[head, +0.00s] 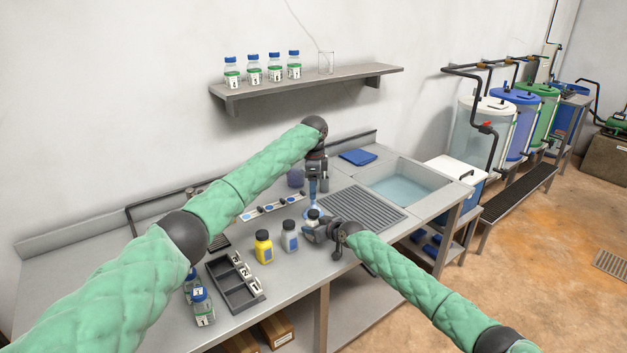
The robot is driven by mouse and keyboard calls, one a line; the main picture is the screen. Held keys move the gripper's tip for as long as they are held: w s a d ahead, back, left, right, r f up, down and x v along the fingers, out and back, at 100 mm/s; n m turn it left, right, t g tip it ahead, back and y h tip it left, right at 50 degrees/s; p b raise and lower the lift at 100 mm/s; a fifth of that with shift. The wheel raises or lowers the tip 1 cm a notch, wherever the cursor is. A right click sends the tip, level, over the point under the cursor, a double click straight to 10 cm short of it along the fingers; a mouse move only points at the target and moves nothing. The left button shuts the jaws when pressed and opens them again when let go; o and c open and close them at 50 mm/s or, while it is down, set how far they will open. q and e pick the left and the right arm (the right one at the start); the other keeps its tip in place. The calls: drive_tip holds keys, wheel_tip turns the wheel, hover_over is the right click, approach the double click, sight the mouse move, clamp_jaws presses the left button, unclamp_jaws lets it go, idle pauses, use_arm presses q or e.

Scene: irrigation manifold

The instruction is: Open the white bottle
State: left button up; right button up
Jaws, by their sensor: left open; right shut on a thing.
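The white bottle (313,217), small with a dark cap, stands on the grey bench in front of the sink's drainboard. My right gripper (316,232) comes in from the right, low over the bench, and is shut on the white bottle's body. My gripper hides much of the bottle's lower part. My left gripper (313,201) points straight down directly above the bottle's cap, and it is open. Whether its fingertips touch the cap is too small to tell.
A grey bottle (290,237) and a yellow bottle (264,247) stand just left of the white one. A dark compartment tray (236,279) and blue-capped bottles (203,307) are further left. The drainboard (362,209) and sink (405,185) lie to the right.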

sight(314, 211)
use_arm(q)
wheel_tip(314, 211, down, 9)
drive_tip(key=shift+f, duration=0.15)
idle(0.4)
drive_tip(key=c, duration=1.2)
drive_tip(key=shift+r, duration=0.25)
drive_tip(key=shift+r, duration=0.7)
drive_tip(key=shift+r, duration=0.25)
drive_tip(key=shift+r, duration=1.9)
use_arm(e)
drive_tip(key=o, duration=1.5)
drive_tip(key=shift+c, duration=0.2)
